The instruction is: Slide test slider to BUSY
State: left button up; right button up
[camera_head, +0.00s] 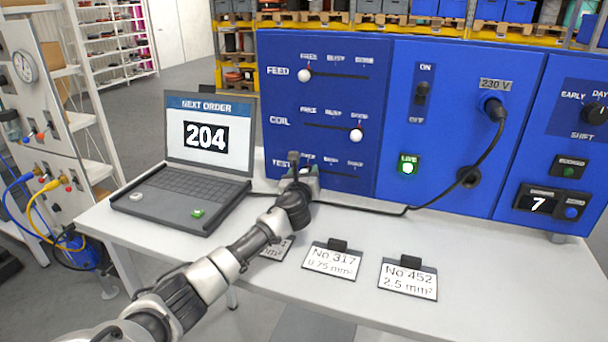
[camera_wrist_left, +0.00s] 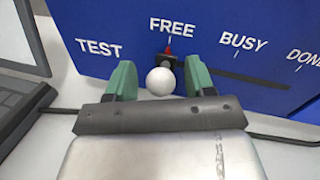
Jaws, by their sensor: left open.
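The test slider's white knob (camera_wrist_left: 161,81) sits at FREE in the left wrist view, at the left end of its dark slot (camera_wrist_left: 245,79). The BUSY label (camera_wrist_left: 243,42) is to its right, with DONE farther right. My left gripper (camera_wrist_left: 158,82) is open, its two green fingers on either side of the knob. I cannot tell whether either finger touches it. In the head view my left gripper (camera_head: 297,171) is at the TEST row of the blue panel (camera_head: 345,107) and hides the test knob. My right gripper is not in view.
The feed knob (camera_head: 304,76) is at the left of its slot and the coil knob (camera_head: 356,135) at the right. A laptop (camera_head: 190,190) stands left of my arm. A black cable (camera_head: 405,212) runs along the table. Label cards (camera_head: 332,262) lie in front.

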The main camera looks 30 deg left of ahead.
aim_at(328, 172)
pick_arm(q)
jog(key=shift+c, duration=0.6)
grip_shut()
jog(key=d, duration=0.2)
jog(key=w+d, duration=0.1)
jog(key=d, duration=0.1)
jog(key=d+p, duration=0.1)
jog(key=d, duration=0.1)
jog(key=shift+w+d, duration=0.25)
jog(key=shift+d, duration=0.1)
jog(key=shift+a, duration=0.1)
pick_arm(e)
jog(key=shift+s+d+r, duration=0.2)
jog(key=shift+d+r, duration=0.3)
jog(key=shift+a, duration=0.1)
pick_arm(q)
jog(key=shift+o, duration=0.6)
grip_release()
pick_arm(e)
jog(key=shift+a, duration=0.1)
pick_arm(q)
jog(key=shift+s, duration=0.1)
